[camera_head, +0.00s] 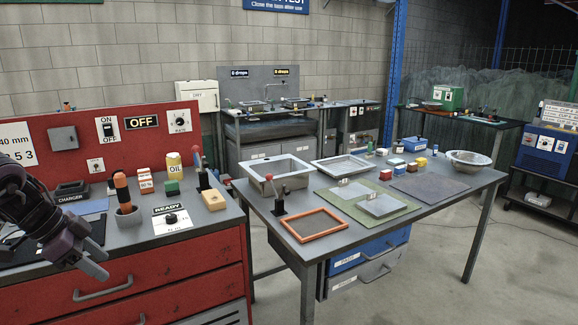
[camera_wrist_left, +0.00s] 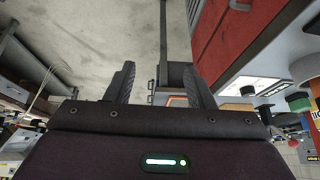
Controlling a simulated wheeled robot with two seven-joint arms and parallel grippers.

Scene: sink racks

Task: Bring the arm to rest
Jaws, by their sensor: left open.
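My left arm comes in from the left edge in the head view, with my left gripper (camera_head: 92,262) at the front left of the red workbench (camera_head: 190,285). The gripper is dark, open and points down to the right. In the left wrist view, the two fingers of my left gripper (camera_wrist_left: 160,78) stand apart with nothing between them. The red bench front and the concrete floor show beyond them. My right gripper is not in view.
On the red bench stand a charger (camera_head: 72,192), an orange-handled tool in a grey cup (camera_head: 127,215), a yellow oil can (camera_head: 174,165) and a red-knobbed lever (camera_head: 197,165). A grey table (camera_head: 270,222) with trays and mats stands to the right. Floor (camera_head: 430,290) is open at front right.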

